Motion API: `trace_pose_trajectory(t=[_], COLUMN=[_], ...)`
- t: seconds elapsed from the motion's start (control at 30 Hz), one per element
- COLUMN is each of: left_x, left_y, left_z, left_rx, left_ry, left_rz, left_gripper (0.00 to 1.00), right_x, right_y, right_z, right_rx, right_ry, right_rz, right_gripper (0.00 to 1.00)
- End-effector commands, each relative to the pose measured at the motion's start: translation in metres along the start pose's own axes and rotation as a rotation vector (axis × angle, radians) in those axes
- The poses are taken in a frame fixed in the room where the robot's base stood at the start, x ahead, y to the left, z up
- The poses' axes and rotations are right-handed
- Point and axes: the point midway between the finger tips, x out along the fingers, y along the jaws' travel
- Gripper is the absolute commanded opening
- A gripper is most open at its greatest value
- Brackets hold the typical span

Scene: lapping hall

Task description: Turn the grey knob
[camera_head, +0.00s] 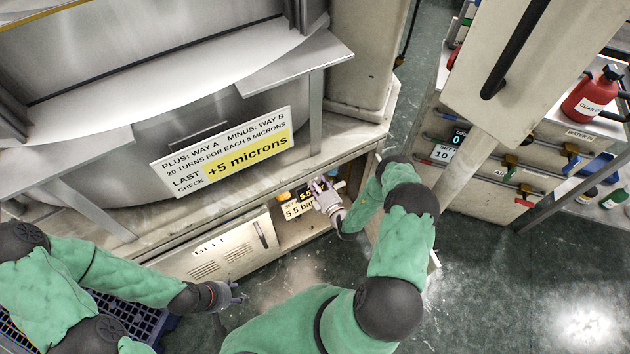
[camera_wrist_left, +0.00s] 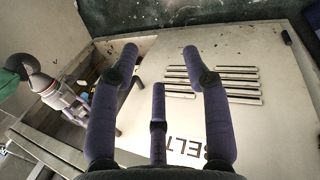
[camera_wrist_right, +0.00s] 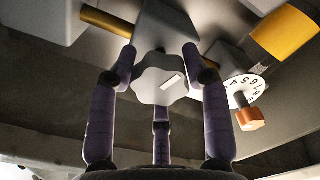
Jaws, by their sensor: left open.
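The grey knob (camera_wrist_right: 160,80) is a lobed knob with a pale mark on its face, on a grey block in the right wrist view. My right gripper (camera_wrist_right: 160,56) is open, its fingers on either side of the knob; I cannot tell whether they touch it. In the head view my right gripper (camera_head: 322,188) reaches into the open bay under the machine, and the knob cannot be made out there. My left gripper (camera_head: 236,292) is open and empty, low in front of the cabinet; its fingers also show in the left wrist view (camera_wrist_left: 160,52).
Beside the knob are a numbered dial (camera_wrist_right: 242,88) with an orange handle (camera_wrist_right: 250,120) and a yellow cylinder (camera_wrist_right: 285,35). A "5.5 bar" label (camera_head: 298,211) is by the bay. The BELT panel (camera_wrist_left: 228,110) faces my left gripper. A blue crate (camera_head: 135,315) stands lower left.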

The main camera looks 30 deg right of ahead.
Motion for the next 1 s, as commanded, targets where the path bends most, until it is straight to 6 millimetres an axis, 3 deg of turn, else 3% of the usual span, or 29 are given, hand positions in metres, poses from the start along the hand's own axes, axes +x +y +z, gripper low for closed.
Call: trace_pose_trajectory(t=[0.4,0.7,0.73,0.8,1.0], left_x=[0.0001,0.0001,0.0001,0.0001,0.0001], left_y=[0.0,0.0,0.0,0.0,0.0], left_z=[0.0,0.0,0.0,0.0,0.0], left_rx=[0.0,0.0,0.0,0.0,0.0], left_ry=[0.0,0.0,0.0,0.0,0.0], left_rz=[0.0,0.0,0.0,0.0,0.0], left_gripper=[0.48,0.48,0.48,0.48,0.48], right_x=[-0.0002,-0.0002,-0.0001,-0.0002,-0.0001], right_y=[-0.0004,-0.0004,-0.0004,-0.0004,-0.0002], right_z=[0.0009,0.0012,0.0012,0.0011,0.0008], right_rx=[-0.162,-0.176,-0.176,-0.176,-0.175], right_ry=[-0.002,-0.003,-0.003,-0.003,-0.002], right_rz=[-0.001,-0.002,-0.002,-0.002,-0.001], right_gripper=[0.16,0.16,0.51,0.71,0.73])
